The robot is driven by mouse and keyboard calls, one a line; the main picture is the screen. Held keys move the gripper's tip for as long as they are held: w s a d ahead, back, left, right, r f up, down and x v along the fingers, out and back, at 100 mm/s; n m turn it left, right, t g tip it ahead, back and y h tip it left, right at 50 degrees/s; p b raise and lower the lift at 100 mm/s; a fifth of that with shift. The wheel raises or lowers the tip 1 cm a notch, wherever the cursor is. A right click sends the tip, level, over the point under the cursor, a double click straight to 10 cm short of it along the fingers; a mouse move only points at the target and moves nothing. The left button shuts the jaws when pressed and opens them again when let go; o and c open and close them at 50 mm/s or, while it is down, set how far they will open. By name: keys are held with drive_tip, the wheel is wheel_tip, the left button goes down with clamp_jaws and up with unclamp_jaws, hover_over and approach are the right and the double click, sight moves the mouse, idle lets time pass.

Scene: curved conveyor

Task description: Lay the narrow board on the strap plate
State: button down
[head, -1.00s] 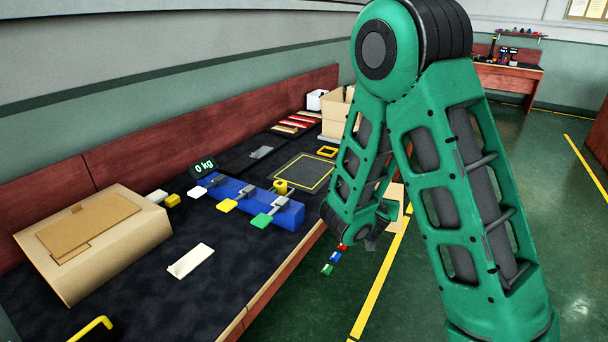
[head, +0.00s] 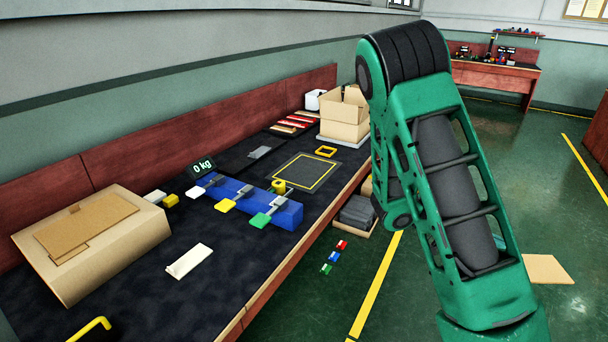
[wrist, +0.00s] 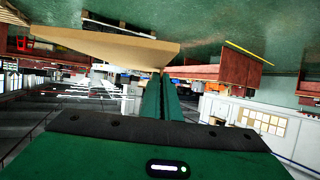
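In the wrist view, a tan flat board (wrist: 110,45) extends left from the tips of my gripper (wrist: 160,80). The green fingers are close together and appear shut on its edge. In the head view, a tan board (head: 546,268) shows to the right of my forearm, apparently the same one; my gripper is hidden there behind the arm. I cannot tell for certain which thing is the strap plate. A dark plate with a yellow outline (head: 302,172) lies flat and bare on the bench.
A closed cardboard box (head: 120,248) stands at the bench's left, near a blue scale-like block (head: 245,198) with coloured tabs. An open carton (head: 345,118) stands at the far end. A dark grey case (head: 358,212) sits low beside the bench. Floor on the right is largely clear.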

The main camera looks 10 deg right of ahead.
idle(0.3)
drive_tip(key=w+a+f+n+t+y, duration=0.1)
drive_tip(key=w+a+n+t, duration=0.45)
drive_tip(key=w, duration=0.35)
drive_tip(key=w+a+f+n+t, duration=0.1)
drive_tip(key=w+a+n+t, duration=0.4)
drive_tip(key=w, duration=0.4)
drive_tip(key=w+a+r+n+t+y, duration=0.1)
drive_tip(key=w+a+n+t+y, duration=0.1)
drive_tip(key=a, duration=0.5)
drive_tip(key=w+a+r+n+t+y, duration=0.2)
drive_tip(key=w+a+n+y, duration=0.1)
drive_tip(key=a, duration=0.3)
drive_tip(key=w+a+r+n+t+y, duration=0.2)
drive_tip(key=w+a, duration=0.2)
drive_tip(key=a, duration=0.3)
drive_tip(key=shift+w+a+r+y, duration=0.25)
drive_tip(key=shift+w+a+y, duration=0.1)
drive_tip(key=shift+w+y, duration=0.05)
drive_tip(key=shift+n, duration=0.25)
